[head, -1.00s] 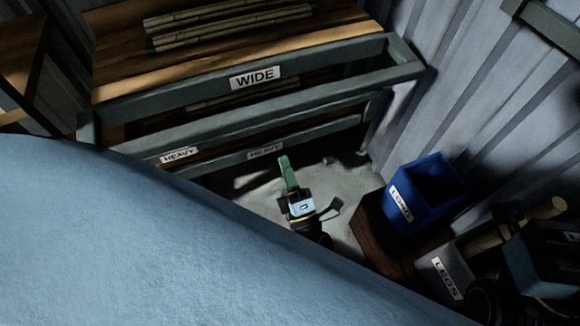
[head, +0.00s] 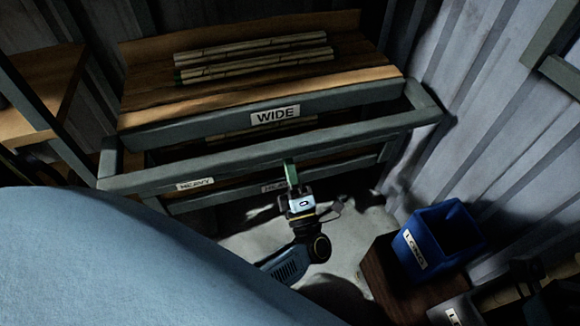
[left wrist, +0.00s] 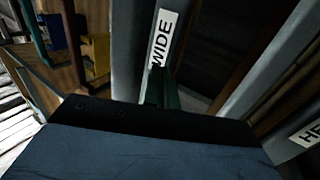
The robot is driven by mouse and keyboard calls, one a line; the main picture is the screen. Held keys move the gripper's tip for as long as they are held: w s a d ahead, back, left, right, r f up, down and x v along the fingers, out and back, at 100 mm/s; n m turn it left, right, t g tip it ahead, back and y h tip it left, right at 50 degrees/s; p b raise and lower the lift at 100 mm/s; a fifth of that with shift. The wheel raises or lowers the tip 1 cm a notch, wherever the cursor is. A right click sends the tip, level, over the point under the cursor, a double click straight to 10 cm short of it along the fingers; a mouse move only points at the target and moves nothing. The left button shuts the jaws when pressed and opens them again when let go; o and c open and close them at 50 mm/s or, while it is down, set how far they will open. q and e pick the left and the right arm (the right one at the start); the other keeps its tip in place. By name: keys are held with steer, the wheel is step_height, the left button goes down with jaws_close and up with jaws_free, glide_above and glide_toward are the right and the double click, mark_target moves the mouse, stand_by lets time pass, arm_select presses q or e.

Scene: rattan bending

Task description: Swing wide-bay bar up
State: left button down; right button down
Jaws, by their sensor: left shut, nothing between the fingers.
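The wide bay is a wooden shelf (head: 230,92) with a grey front rail that carries a WIDE label (head: 275,115). A grey bar (head: 240,160) runs across just below and in front of that rail, meeting a short side piece at the right. My left gripper (head: 291,170), with green fingers, is shut and empty. Its tips point up at the bar's lower edge near mid-length; I cannot tell whether they touch. In the left wrist view the green fingers (left wrist: 160,90) show just below the WIDE label (left wrist: 164,38). My right gripper is not clearly seen.
Several bamboo-like poles (head: 255,55) lie on the wide shelf. A lower rail (head: 230,190) has HEAVY labels. A blue bin (head: 438,240) labelled LONG stands on a brown block at the right, near the corrugated wall. Pale floor (head: 245,225) shows below the rack.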

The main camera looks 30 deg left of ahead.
mark_target(291, 153)
arm_select(q)
steer(key=shift+w+a+r+p, duration=0.3)
steer(key=shift+r+p, duration=0.1)
steer(key=shift+r, duration=0.2)
steer(key=shift+w+a+r+p, duration=0.25)
steer(key=shift+a+r+p, duration=0.1)
steer(key=shift+r, duration=0.2)
steer(key=shift+r, duration=0.1)
steer(key=shift+s+d+r+p, duration=0.1)
steer(key=shift+d+r+p, duration=0.1)
steer(key=shift+r+p, duration=0.65)
steer(key=shift+s+d+r+p, duration=0.1)
steer(key=shift+d+r+p, duration=0.1)
steer(key=shift+r+p, duration=0.6)
steer(key=shift+r, duration=0.1)
